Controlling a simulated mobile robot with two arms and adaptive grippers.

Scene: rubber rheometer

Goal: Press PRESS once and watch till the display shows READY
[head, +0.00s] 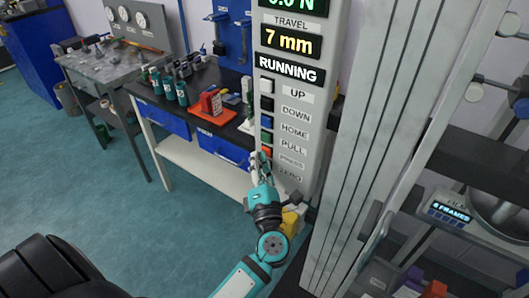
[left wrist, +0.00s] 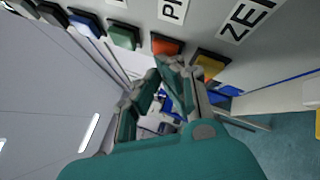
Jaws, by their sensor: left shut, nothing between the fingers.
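The control panel (head: 312,120) stands upright, with a column of buttons beside printed labels. Its display reads RUNNING (head: 287,69), with TRAVEL 7 mm (head: 289,41) above. The orange PRESS button (head: 266,151) shows just above my left gripper (head: 259,164), which is shut and empty. In the left wrist view, the orange button (left wrist: 166,46) is right by the fingertips (left wrist: 176,68). I cannot tell whether they touch it. The yellow ZERO button (left wrist: 210,65) is beside the fingers there; in the head view the gripper hides it. My right gripper is not in view.
A grey machine column (head: 370,130) rises close to the right of the panel. Open teal floor (head: 190,225) lies to the left.

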